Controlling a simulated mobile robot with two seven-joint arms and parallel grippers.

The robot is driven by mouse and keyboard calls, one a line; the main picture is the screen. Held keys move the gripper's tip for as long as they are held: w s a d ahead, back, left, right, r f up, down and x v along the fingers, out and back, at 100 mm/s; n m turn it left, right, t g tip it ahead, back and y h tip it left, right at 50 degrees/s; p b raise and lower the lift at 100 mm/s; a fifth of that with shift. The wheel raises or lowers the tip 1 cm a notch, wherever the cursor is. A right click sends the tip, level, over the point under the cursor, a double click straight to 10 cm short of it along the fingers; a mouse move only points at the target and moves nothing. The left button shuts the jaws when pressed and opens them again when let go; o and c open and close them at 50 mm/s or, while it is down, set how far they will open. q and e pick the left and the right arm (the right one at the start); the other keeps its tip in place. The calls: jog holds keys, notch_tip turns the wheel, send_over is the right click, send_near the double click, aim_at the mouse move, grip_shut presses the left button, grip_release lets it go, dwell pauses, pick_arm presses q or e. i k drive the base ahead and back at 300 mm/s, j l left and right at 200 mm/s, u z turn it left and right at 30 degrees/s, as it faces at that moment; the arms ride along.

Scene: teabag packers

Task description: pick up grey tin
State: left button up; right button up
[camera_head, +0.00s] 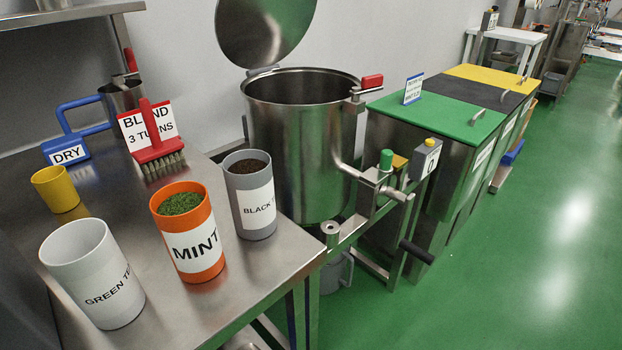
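The grey tin (251,200) stands upright near the right edge of the steel table. It has a white label reading "BLACK", cut off by the curve, and holds dark brown loose contents. It stands just right of and behind the orange "MINT" tin (187,235), with a small gap between them. A lighter, whitish-grey "GREEN TE..." tin (90,275) stands at the front left; its inside looks empty. Neither of my grippers shows in the head view.
The steel table (225,295) also bears a yellow cup (55,190), a red brush (158,148), a blue "DRY" tool (66,150) and a metal jug (122,100). A large open steel kettle (300,140) stands right behind the grey tin. Colour-lidded bins (440,115) stand farther right.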

aim_at(252, 196)
jog(key=i+l+u, duration=0.35)
jog(key=l+u, duration=0.15)
jog(key=l, duration=0.15)
jog(key=i+l+u, duration=0.1)
jog(key=l+u, duration=0.15)
jog(key=i+l+u, duration=0.2)
jog(key=l, duration=0.3)
jog(key=k+j, duration=0.05)
jog(key=k, duration=0.05)
